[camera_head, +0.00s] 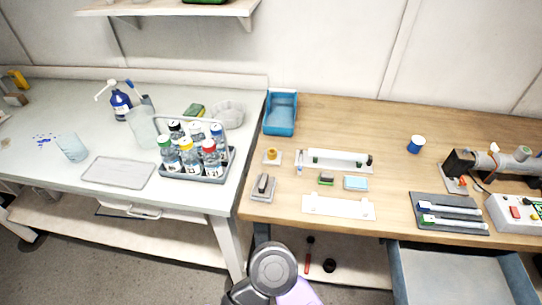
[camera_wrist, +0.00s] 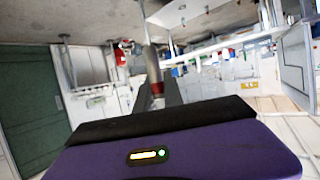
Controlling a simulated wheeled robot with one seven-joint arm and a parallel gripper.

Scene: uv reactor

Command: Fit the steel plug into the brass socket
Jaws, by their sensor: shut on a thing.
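My gripper (camera_wrist: 157,84) shows in the wrist view with its dark fingers closed around a slim grey cylinder with a reddish-brown band, which looks like the steel plug (camera_wrist: 152,60). It points away from the hand, clear of any surface. In the head view only my purple hand shows at the bottom edge, below the workbench front; the fingers and the plug are hidden there. The brass socket (camera_head: 271,152) sits upright on a small pale base near the left end of the wooden bench, well apart from my gripper.
A grey holder (camera_head: 263,188) stands in front of the socket. A blue bin (camera_head: 281,113) is behind it, and a white fixture (camera_head: 335,160) is to its right. A white plate (camera_head: 339,207) lies near the front edge. An open drawer (camera_head: 400,285) juts out at lower right.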

